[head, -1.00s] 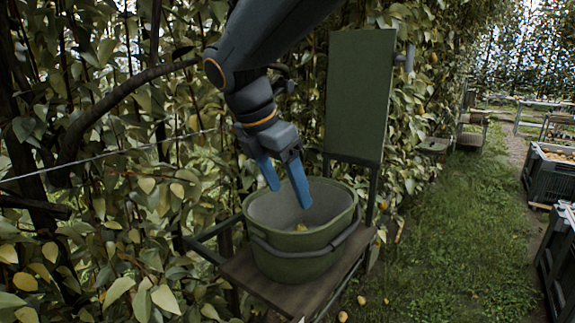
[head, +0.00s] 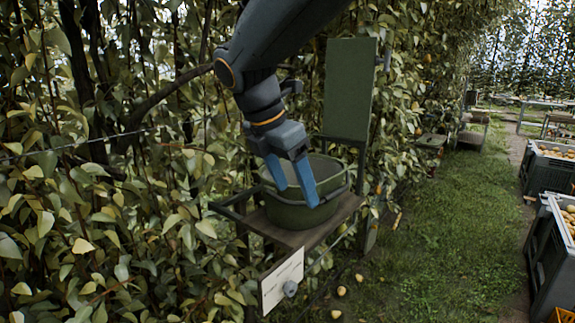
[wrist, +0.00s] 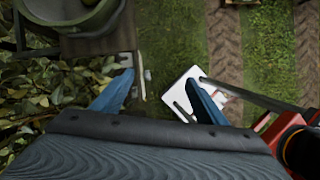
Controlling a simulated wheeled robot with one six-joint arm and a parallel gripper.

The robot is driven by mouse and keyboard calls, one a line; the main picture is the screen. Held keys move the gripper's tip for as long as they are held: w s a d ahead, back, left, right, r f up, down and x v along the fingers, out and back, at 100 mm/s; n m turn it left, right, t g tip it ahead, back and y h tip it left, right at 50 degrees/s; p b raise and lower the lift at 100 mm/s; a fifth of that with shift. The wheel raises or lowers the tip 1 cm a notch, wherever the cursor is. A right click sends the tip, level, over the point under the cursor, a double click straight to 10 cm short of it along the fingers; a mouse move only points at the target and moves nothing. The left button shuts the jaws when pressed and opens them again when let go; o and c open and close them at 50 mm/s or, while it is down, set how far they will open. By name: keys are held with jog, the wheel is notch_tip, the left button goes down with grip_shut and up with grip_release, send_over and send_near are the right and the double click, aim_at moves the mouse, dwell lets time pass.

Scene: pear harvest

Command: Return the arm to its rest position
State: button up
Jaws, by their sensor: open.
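My gripper (head: 298,190) hangs from my dark arm in the head view, its two blue fingers spread apart and pointing down. It is in front of a green bucket (head: 292,215) in that view and hides part of its wall. In the wrist view my gripper (wrist: 160,98) has nothing between its fingers.
The bucket stands on a brown wooden shelf (head: 335,208) with a green back panel (head: 349,90). A leafy hedge (head: 100,200) fills the left. Grey crates of pears (head: 545,255) stand at the right. The grass strip (head: 450,230) is open, with a few fallen pears.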

jog(key=s+d+f+m+y+b, duration=0.1)
jog(key=s+d+f+m+b, duration=0.2)
jog(key=d+f+m, duration=0.3)
jog(key=s+d+f+m+g+y+b, duration=0.1)
jog(key=s+d+f+m+b, duration=0.2)
jog(key=d+f+m, duration=0.3)
jog(key=s+d+f+m+y+b, duration=0.1)
jog(key=s+d+f+m+b, duration=0.2)
jog(key=f+m, duration=1)
jog(key=shift+d+f+m+y+b, duration=0.35)
jog(key=shift+d+f+b, duration=0.45)
jog(key=shift+d+f, duration=1.8)
jog(key=shift+a+f, duration=0.85)
